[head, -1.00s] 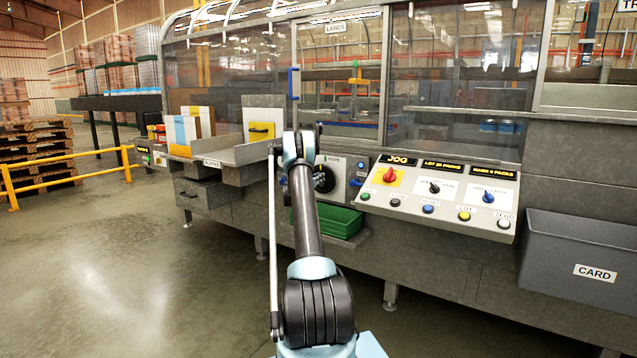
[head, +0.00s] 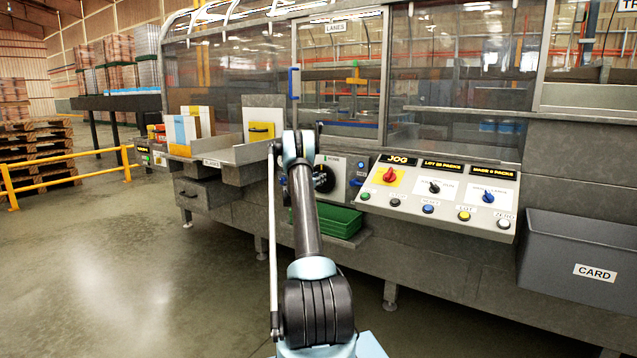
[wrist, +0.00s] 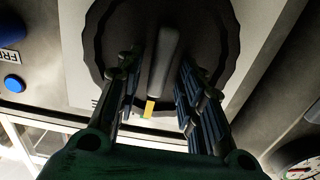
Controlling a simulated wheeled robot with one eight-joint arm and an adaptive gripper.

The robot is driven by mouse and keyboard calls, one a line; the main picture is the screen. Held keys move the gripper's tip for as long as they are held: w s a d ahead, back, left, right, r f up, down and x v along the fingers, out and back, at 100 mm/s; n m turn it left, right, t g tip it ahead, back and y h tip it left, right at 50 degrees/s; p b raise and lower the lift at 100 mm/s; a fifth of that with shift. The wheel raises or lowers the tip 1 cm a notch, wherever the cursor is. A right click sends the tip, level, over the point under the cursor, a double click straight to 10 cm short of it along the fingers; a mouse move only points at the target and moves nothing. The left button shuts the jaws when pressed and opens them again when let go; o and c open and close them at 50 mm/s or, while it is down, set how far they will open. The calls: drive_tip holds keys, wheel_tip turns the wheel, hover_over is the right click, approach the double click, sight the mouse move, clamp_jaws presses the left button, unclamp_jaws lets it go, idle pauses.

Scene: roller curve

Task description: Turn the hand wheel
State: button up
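The hand wheel (wrist: 107,32) is a dark disc with a scalloped rim on a pale panel, seen close up in the wrist view. A grey bar-shaped grip (wrist: 165,55) crosses its face, with a small yellow mark below. My gripper (wrist: 160,68) is open, with one finger on each side of the grip. Gaps show between the fingers and the grip, so I see no clamping. In the head view, the wheel (head: 326,178) is partly hidden behind my arm, and my fingers cannot be made out clearly.
A sloped control panel (head: 410,205) with a red knob and several buttons stands right of the wheel. A green tray (head: 340,222) is below it. A windowed door (head: 338,115) is above. A grey card bin (head: 580,255) is far right.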

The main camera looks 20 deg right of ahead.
drive_tip(key=v, duration=1.1)
drive_tip(key=shift+s+a, duration=0.2)
drive_tip(key=shift+a, duration=0.15)
